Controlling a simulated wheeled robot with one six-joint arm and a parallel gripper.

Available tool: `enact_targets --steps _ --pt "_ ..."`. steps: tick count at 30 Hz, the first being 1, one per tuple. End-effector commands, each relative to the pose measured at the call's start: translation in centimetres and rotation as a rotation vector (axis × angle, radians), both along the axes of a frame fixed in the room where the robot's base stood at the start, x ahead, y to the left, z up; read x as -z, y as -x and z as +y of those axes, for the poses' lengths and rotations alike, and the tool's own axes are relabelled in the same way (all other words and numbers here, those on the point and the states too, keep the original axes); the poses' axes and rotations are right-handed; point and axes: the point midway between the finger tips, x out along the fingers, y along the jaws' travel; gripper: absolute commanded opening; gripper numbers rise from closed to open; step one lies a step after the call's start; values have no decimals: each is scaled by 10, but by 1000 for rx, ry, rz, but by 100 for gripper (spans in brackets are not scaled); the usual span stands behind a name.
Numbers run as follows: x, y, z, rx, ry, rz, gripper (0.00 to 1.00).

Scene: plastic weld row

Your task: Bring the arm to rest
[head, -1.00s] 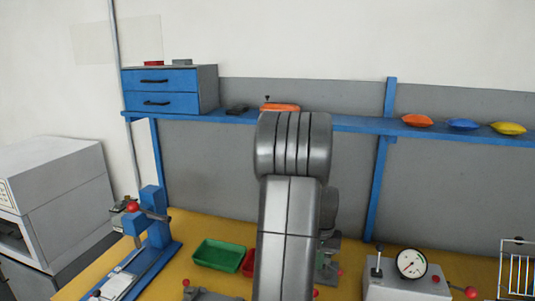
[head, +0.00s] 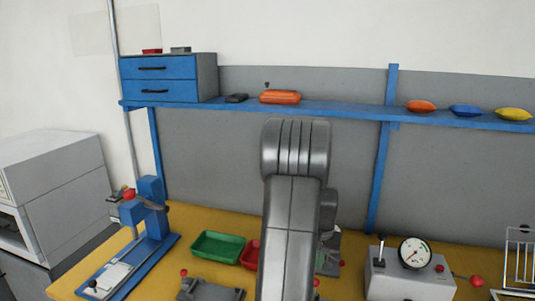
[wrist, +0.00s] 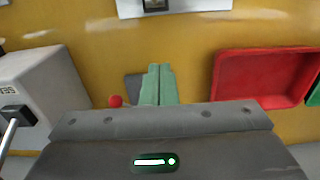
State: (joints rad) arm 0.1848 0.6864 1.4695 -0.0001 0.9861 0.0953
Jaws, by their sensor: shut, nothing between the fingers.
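My gripper (wrist: 158,84) shows in the wrist view with its two green fingers pressed together and nothing between them. It points over the yellow bench top (wrist: 195,65), apart from the things lying there. In the head view my grey arm rises in the middle of the picture, in front of the bench and the grey back panel. My gripper itself is hidden from the head view.
A green tray (head: 218,247) and a partly hidden red tray (head: 250,254) lie left of my arm. A blue press (head: 150,230) stands further left, a gauge box (head: 410,270) at right. A blue shelf (head: 350,112) crosses behind, bearing an orange case (head: 279,97).

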Motion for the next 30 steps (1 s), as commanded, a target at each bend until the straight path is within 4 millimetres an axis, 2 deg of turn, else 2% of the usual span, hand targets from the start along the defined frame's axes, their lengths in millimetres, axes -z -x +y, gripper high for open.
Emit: enact_targets --steps 2,7,18,23,30 --pt "6 -6 -2 0 0 0 0" --pt "4 -15 -4 0 0 -1 0" --pt "4 -15 -4 0 0 0 0" --pt "10 -10 0 -8 -2 9 0" --pt "30 12 16 -38 -9 42 0"
